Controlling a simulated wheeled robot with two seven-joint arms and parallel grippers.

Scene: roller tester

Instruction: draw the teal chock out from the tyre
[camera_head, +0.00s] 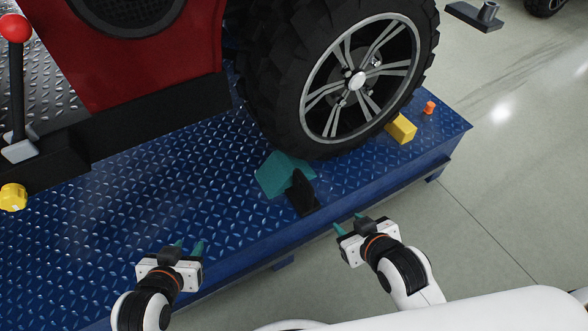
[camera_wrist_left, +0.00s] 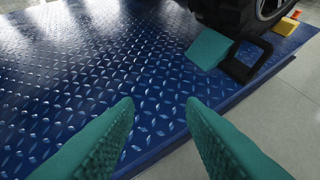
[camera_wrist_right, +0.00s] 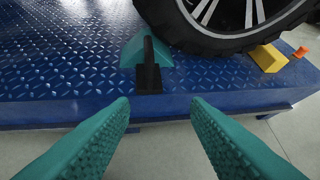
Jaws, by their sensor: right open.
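The teal chock (camera_head: 278,176) sits on the blue platform, against the left side of the tyre (camera_head: 270,85). A black handle (camera_head: 301,193) on the chock points toward the platform's front edge. The chock also shows in the left wrist view (camera_wrist_left: 208,49) and in the right wrist view (camera_wrist_right: 134,52), with the black handle (camera_wrist_right: 148,70) facing me. My right gripper (camera_head: 348,223) is open and empty, in front of the platform edge, right of the handle. My left gripper (camera_head: 190,246) is open and empty over the platform, left of and apart from the chock. The chock's tyre-side face is hidden.
The blue platform (camera_head: 130,190) has a front edge running between me and the chock. A yellow block (camera_head: 401,129) and a small orange piece (camera_head: 429,107) lie right of the tyre. A lever with a red knob (camera_head: 15,28) and a yellow knob (camera_head: 12,197) are at far left.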

